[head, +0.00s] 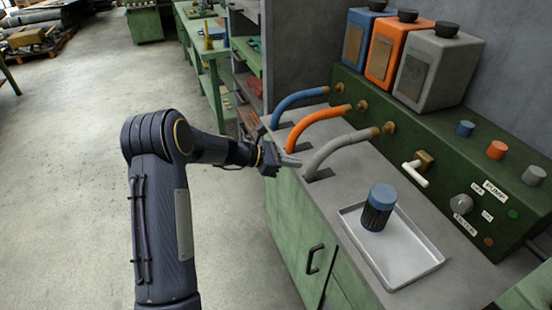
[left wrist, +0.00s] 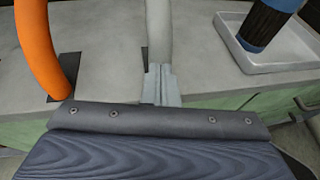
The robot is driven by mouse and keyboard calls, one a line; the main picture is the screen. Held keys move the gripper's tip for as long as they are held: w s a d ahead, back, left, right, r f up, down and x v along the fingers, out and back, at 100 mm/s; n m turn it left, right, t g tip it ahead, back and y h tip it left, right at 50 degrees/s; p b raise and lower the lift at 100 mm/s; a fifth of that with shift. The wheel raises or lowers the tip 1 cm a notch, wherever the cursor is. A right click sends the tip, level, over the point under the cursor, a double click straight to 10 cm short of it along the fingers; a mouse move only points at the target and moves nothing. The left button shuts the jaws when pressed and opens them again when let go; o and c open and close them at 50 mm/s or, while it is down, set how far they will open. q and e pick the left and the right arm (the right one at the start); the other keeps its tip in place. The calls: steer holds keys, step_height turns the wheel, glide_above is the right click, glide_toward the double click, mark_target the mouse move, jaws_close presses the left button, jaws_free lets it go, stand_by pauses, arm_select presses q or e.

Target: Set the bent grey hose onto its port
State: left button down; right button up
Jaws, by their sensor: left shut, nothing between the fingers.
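The bent grey hose (head: 338,147) rises from a dark slot in the bench top and arches right toward the green panel. Its brass end lies close to the brass port (head: 389,127); I cannot tell whether they touch. My left gripper (head: 293,162) is shut and empty, just left of the hose's lower part. In the left wrist view the shut fingers (left wrist: 160,85) point at the grey hose (left wrist: 159,30), which stands directly beyond them. That view does not show the hose's end or the port. My right gripper is in neither view.
A blue hose (head: 297,98) and an orange hose (head: 315,123) arch behind the grey one. A white-handled valve (head: 415,174) sits right of the port.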

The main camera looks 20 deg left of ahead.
mark_target(318, 159)
arm_select(q)
steer(key=shift+x, duration=1.5)
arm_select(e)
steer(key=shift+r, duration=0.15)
arm_select(q)
steer(key=w+d, duration=0.3)
steer(key=shift+w+d, duration=0.4)
steer(key=shift+r, duration=0.1)
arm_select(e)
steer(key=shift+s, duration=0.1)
arm_select(q)
steer(key=shift+d, duration=0.1)
steer(key=shift+s+a+r+p, duration=0.15)
steer(key=shift+a+r+p, duration=0.15)
steer(key=shift+a+p, duration=0.1)
steer(key=v, duration=1.3)
steer(key=shift+s+a+f, duration=0.2)
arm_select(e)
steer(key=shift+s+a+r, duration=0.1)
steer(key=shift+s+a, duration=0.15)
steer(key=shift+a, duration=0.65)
